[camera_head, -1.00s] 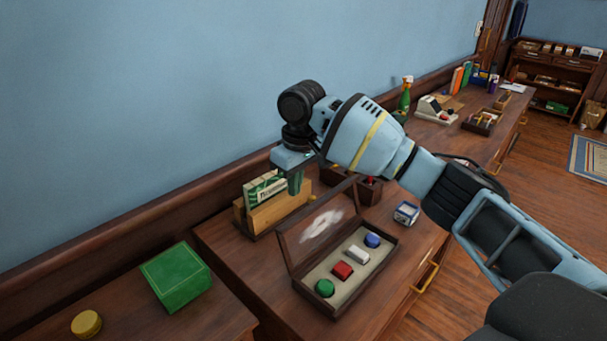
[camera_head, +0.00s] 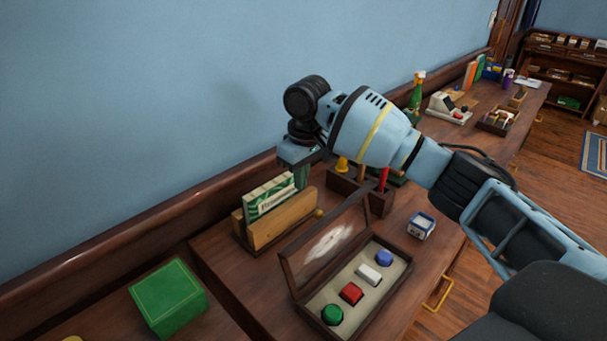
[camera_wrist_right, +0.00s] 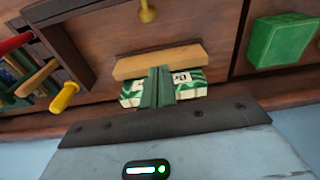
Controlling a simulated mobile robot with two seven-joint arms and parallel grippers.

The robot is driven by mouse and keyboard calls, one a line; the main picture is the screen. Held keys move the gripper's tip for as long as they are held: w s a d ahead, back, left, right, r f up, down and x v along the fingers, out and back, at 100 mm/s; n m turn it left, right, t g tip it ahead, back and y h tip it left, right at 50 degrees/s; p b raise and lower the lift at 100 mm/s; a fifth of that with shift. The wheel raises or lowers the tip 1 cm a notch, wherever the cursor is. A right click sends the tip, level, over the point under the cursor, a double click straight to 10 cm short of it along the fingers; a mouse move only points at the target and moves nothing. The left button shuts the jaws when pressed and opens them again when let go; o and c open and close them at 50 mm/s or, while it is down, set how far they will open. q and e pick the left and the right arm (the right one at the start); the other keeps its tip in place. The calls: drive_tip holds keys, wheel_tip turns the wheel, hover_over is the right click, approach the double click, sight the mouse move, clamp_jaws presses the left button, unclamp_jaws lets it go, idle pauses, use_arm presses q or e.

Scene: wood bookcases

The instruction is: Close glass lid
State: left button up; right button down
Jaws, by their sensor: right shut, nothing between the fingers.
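A dark wooden case (camera_head: 381,302) lies on the wooden cabinet in the head view. Its hinged glass lid (camera_head: 329,247) stands raised on the wall side, with a whitish glare on the pane. Inside lie a green piece (camera_head: 332,315), a red piece (camera_head: 351,293), a white piece (camera_head: 370,274) and a blue piece (camera_head: 384,258). My right gripper (camera_head: 301,178) is shut and empty, behind and above the raised lid, near the wooden holder. In the right wrist view its green fingers (camera_wrist_right: 157,88) are together in front of the holder. My left gripper is not in view.
A wooden holder (camera_head: 283,223) with green-and-white boxes (camera_head: 268,195) stands behind the case. A tool box (camera_head: 380,204) and a small blue-white box (camera_head: 421,226) are nearby. A green box (camera_head: 167,296) sits lower left.

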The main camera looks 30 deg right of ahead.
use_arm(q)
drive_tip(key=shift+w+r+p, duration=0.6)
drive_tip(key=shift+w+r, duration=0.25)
use_arm(e)
drive_tip(key=s+d+f, duration=0.1)
drive_tip(key=s+f, duration=0.2)
drive_tip(key=f, duration=0.2)
drive_tip(key=shift+f, duration=0.3)
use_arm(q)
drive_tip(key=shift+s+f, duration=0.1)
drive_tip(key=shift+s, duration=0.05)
